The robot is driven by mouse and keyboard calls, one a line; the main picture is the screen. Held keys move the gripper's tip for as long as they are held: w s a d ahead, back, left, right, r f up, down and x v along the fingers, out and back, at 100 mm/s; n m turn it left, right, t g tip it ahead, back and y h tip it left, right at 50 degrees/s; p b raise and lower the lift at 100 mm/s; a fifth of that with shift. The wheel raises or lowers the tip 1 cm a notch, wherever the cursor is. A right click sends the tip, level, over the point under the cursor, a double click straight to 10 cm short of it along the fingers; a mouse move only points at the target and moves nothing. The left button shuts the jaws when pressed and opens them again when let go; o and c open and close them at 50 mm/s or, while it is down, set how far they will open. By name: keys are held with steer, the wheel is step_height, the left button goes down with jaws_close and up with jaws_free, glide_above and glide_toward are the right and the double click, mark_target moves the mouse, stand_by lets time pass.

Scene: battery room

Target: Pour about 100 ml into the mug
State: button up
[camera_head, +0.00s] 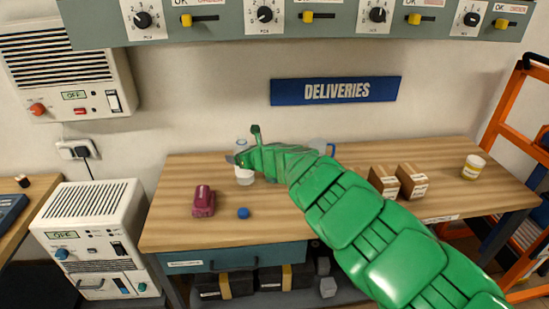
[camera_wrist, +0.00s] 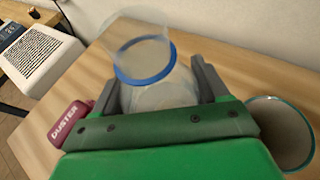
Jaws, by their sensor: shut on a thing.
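My gripper (camera_head: 238,161) is shut on a clear bottle (camera_head: 242,146) above the left part of the workbench. The bottle looks about upright, with a whitish lower part. In the wrist view the bottle (camera_wrist: 148,62) shows a blue ring and stands between the two dark fingers (camera_wrist: 157,88). The mug (camera_head: 316,144) stands on the bench to the right, partly hidden behind my green arm.
A maroon duster (camera_head: 203,201) and a small blue cap-like object (camera_head: 243,213) lie at the bench's front left. Two brown boxes (camera_head: 398,182) and a yellow-labelled jar (camera_head: 473,167) stand at the right. A grey control panel (camera_head: 330,22) overhangs the back.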

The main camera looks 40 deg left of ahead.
steer(key=shift+d+f+n+g, duration=0.4)
steer(key=shift+d+f+g, duration=0.15)
steer(key=shift+d, duration=0.3)
steer(key=shift+w+r+m+y, duration=0.1)
steer(key=shift+r+m+y, duration=0.05)
steer(key=shift+m+y, duration=0.15)
